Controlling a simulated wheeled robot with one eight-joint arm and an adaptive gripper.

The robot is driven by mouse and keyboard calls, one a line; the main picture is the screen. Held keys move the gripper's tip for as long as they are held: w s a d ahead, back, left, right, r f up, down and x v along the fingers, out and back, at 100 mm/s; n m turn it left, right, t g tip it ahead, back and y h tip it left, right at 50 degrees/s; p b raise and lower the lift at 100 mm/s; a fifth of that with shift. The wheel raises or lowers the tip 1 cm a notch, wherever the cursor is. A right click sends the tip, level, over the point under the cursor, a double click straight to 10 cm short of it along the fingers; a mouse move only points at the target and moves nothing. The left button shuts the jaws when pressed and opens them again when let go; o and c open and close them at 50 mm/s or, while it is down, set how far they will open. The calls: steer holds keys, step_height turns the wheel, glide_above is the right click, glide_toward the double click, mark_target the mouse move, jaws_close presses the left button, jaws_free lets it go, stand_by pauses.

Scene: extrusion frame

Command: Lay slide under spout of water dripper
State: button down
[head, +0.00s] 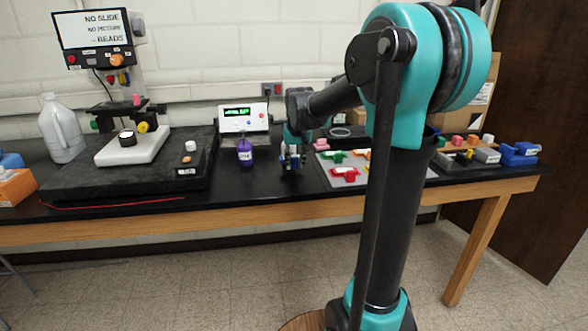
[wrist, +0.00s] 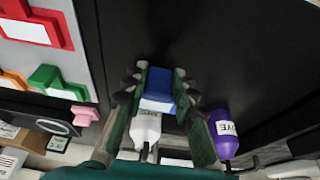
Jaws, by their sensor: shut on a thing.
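My gripper (wrist: 160,72) is shut on a blue block-shaped piece, which I take to be the slide (wrist: 160,84), between its two fingers in the wrist view. A pale bottle-shaped thing with a small label, perhaps the water dripper (wrist: 146,128), shows just below the blue piece there. Its label is too blurred to read surely, and I cannot tell whether it touches the blue piece. In the head view my gripper (head: 290,165) is low over the black bench, right of the purple dye bottle. The held piece is small and mostly hidden there.
The purple dye bottle (head: 245,152) stands close to my gripper; it also shows in the wrist view (wrist: 224,132). A grey tray (head: 385,176) with coloured pieces lies to the right. A microscope (head: 128,110) and white jug (head: 62,130) stand left.

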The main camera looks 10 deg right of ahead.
mark_target(294, 168)
steer(key=shift+w, duration=0.85)
steer(key=shift+f, duration=1.8)
steer(key=c, duration=1.2)
jaws_free()
steer(key=shift+f, duration=0.1)
steer(key=v, duration=1.2)
steer(key=s+d+f, duration=0.1)
steer(key=s+f, duration=0.7)
steer(key=s+d+f, duration=0.1)
steer(key=s+f, duration=0.7)
steer(key=s, duration=0.1)
steer(key=s+d+f, duration=0.2)
steer(key=s+f, duration=0.5)
steer(key=s, duration=0.2)
steer(key=shift+s+f, duration=0.25)
steer(key=shift+f, duration=0.15)
